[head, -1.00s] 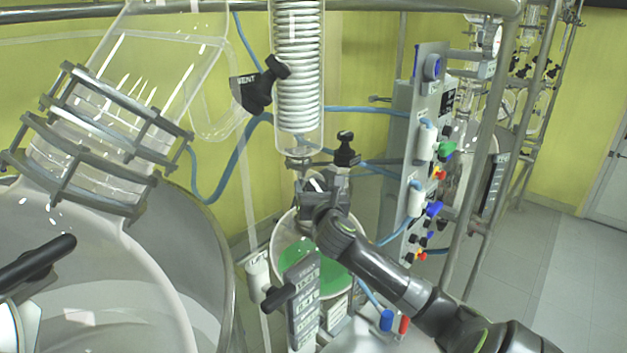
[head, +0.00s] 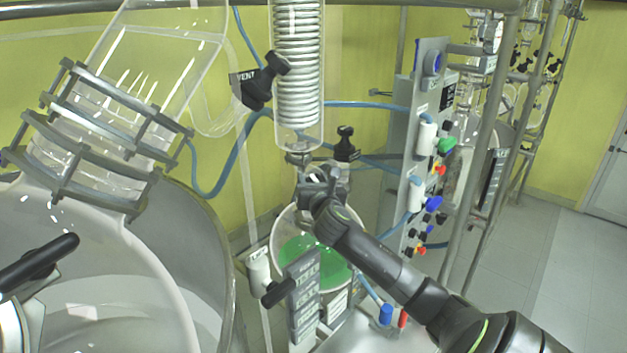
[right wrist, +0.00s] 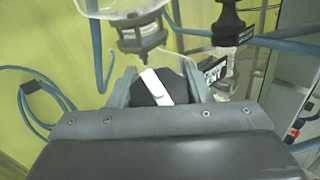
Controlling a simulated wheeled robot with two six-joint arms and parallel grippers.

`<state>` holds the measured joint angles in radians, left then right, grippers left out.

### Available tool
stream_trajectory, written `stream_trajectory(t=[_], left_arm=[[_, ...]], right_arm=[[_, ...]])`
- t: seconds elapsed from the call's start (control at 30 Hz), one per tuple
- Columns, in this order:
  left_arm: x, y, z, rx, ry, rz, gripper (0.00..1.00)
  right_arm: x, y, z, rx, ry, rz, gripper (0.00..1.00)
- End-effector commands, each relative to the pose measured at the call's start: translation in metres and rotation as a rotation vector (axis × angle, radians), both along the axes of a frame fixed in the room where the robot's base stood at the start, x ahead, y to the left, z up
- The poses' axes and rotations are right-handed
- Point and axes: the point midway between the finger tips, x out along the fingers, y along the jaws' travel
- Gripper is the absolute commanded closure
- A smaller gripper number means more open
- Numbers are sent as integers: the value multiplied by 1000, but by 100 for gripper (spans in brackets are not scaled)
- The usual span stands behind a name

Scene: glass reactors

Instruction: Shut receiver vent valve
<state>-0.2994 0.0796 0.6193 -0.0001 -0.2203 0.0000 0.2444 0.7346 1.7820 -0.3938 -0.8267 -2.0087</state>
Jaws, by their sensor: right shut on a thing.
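The receiver flask (head: 297,262) holds green liquid and stands below the coil condenser (head: 298,75) in the head view. My right gripper (head: 318,178) is at the top of this flask. In the right wrist view my right gripper (right wrist: 158,88) is shut on a black valve knob (right wrist: 147,96) with a white bar across it. The bar lies tilted between the fingers. A VENT label (right wrist: 215,70) shows just behind the right finger. The valve body under the knob is hidden by the gripper. My left gripper is not in view.
Another black-handled valve (head: 346,143) stands close to the right of my gripper. A valve with a VENT tag (head: 258,85) is at upper left. A control panel (head: 420,150) with blue hoses is at right. A large glass vessel (head: 90,270) fills the left.

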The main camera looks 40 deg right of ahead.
Motion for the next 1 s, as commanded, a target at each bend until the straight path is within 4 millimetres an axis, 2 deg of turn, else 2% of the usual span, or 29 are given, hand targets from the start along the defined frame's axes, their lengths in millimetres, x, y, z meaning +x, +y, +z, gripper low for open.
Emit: stream_trajectory(t=[0.37,1.0], left_arm=[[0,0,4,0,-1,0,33],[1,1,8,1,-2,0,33]], right_arm=[[0,0,1,51,-20,-78,78],[-7,-6,-2,345,-137,-549,78]])
